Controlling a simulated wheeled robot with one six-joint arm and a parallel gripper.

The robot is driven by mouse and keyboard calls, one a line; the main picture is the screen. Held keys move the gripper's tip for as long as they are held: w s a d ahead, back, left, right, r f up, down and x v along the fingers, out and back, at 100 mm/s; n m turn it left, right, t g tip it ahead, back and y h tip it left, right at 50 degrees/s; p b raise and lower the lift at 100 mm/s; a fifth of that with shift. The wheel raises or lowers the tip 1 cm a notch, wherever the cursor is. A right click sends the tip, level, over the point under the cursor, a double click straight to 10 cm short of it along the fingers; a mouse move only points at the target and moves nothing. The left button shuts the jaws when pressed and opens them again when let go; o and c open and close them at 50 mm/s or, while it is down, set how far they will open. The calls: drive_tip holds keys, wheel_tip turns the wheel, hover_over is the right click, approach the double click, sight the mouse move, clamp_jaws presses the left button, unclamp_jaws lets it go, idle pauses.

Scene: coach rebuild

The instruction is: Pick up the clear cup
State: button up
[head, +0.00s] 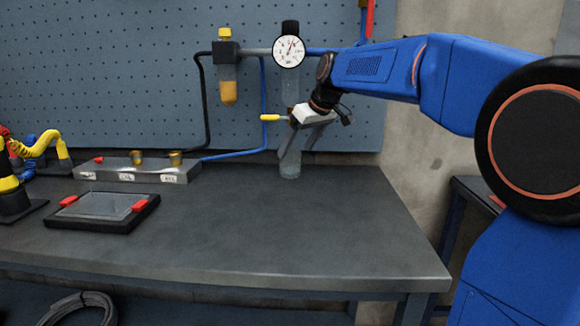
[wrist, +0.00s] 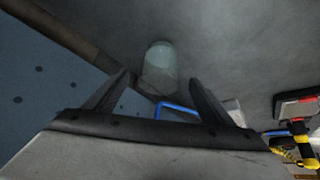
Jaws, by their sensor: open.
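The clear cup (head: 290,160) is a tall transparent cylinder at the back of the workbench, near the blue pegboard. In the head view my gripper (head: 300,146) is in front of its upper part and hides some of it. In the wrist view the cup (wrist: 160,60) shows as a pale see-through shape beyond my gripper (wrist: 158,80). The two fingers are spread apart with nothing visibly held between them. The cup's exact gap to the fingers cannot be told.
A round gauge (head: 289,51) and hoses hang on the pegboard (head: 130,70) right behind. A grey manifold block (head: 130,172) and a black tray with red corners (head: 102,210) sit to the left. The front right of the workbench (head: 330,235) is clear.

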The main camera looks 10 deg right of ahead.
sight(290, 157)
drive_tip(key=shift+w+x, duration=0.25)
drive_tip(key=shift+x, duration=2.7)
drive_tip(key=shift+r, duration=0.25)
drive_tip(key=c, duration=1.2)
drive_tip(key=shift+c, duration=0.2)
